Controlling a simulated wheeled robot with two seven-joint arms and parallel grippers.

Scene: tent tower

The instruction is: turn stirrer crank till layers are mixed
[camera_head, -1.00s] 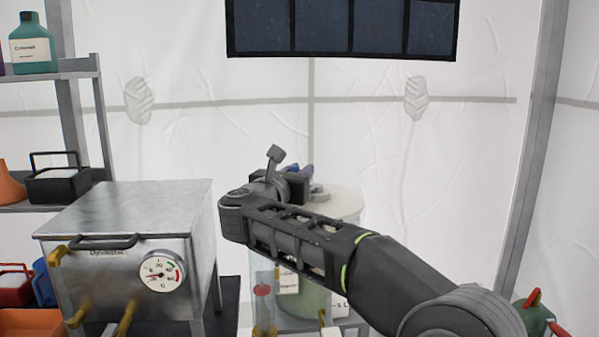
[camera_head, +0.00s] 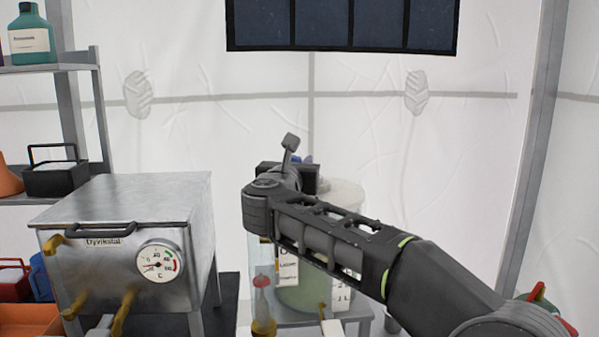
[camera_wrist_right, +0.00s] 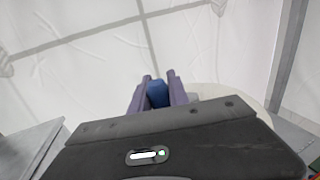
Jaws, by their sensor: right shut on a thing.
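The stirrer vessel is a see-through tank with a pale lid (camera_head: 348,196) and green contents (camera_head: 305,298), standing right of the metal box. My right arm crosses in front of it and hides much of the lid and the crank. My right gripper (camera_wrist_right: 158,82) has its two purple fingers shut on the blue crank handle (camera_wrist_right: 157,95) above the lid. A bit of blue also shows behind the wrist in the head view (camera_head: 304,159). Whether the layers are mixed cannot be told. My left gripper is not in view.
A metal box (camera_head: 140,210) with a dial (camera_head: 160,261) and brass-coloured taps stands at the left. Shelves (camera_head: 45,68) with a green bottle (camera_head: 30,35) are at the far left. A dark panel (camera_head: 345,25) hangs on the tent wall. A small red-tipped tube (camera_head: 262,295) stands before the vessel.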

